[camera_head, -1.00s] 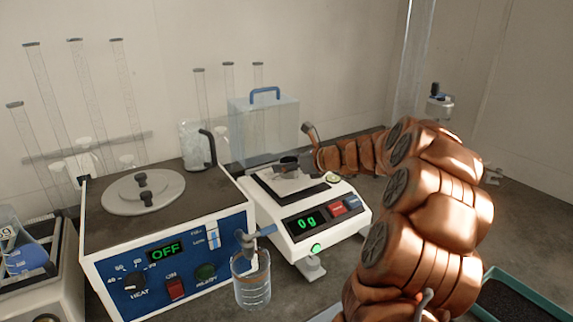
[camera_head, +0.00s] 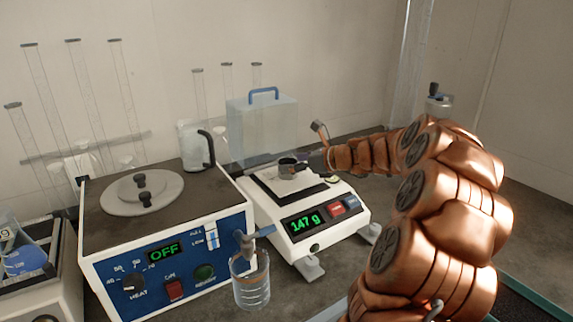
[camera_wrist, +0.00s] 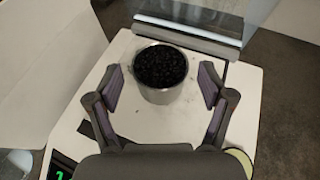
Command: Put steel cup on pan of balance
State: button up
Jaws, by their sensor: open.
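The steel cup (camera_wrist: 160,72), filled with dark granules, stands upright on the pan of the balance (camera_wrist: 150,122). In the head view the cup (camera_head: 287,167) is small on top of the balance (camera_head: 310,222), whose display reads 147 g. My gripper (camera_wrist: 160,85) is open, with one finger on each side of the cup and a gap showing at both sides. In the head view my gripper (camera_head: 306,169) is at the cup's right side, partly hidden by its small size there.
A clear box with a blue handle (camera_head: 263,125) stands behind the balance. A water bath (camera_head: 170,245) reading OFF is close on the left, with a glass beaker (camera_head: 251,280) in front. A tray (camera_head: 525,300) lies at the lower right.

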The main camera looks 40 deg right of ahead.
jog(key=v, duration=0.8)
jog(key=shift+s+r, duration=0.15)
jog(key=shift+s, duration=0.1)
